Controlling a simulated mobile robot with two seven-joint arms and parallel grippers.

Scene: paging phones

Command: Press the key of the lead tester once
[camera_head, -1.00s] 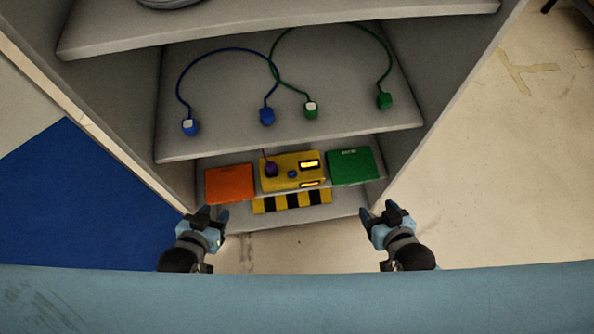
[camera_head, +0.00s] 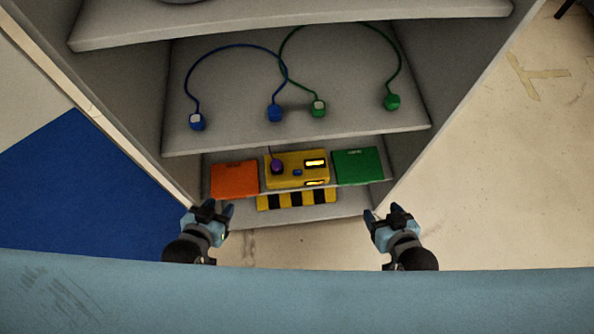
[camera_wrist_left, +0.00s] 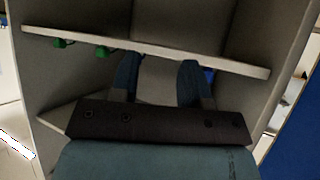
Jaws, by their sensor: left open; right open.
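The lead tester (camera_head: 297,170) is a yellow box on a lower shelf. It has a small blue key (camera_head: 297,172) on top, a purple plug (camera_head: 277,166) at its left and lit displays at its right. My left gripper (camera_head: 218,207) is open and empty, in front of the shelf, left of and nearer than the tester. In the left wrist view its two fingers (camera_wrist_left: 157,80) stand apart under a shelf edge, and the tester does not show clearly. My right gripper (camera_head: 383,211) is open and empty, right of and nearer than the tester.
An orange panel (camera_head: 234,180) lies left of the tester and a green panel (camera_head: 358,166) right of it. A blue lead (camera_head: 235,46) and a green lead (camera_head: 340,24) lie on the shelf above (camera_head: 240,135). A black-and-yellow striped strip (camera_head: 297,199) is below the tester. Side walls enclose the shelves.

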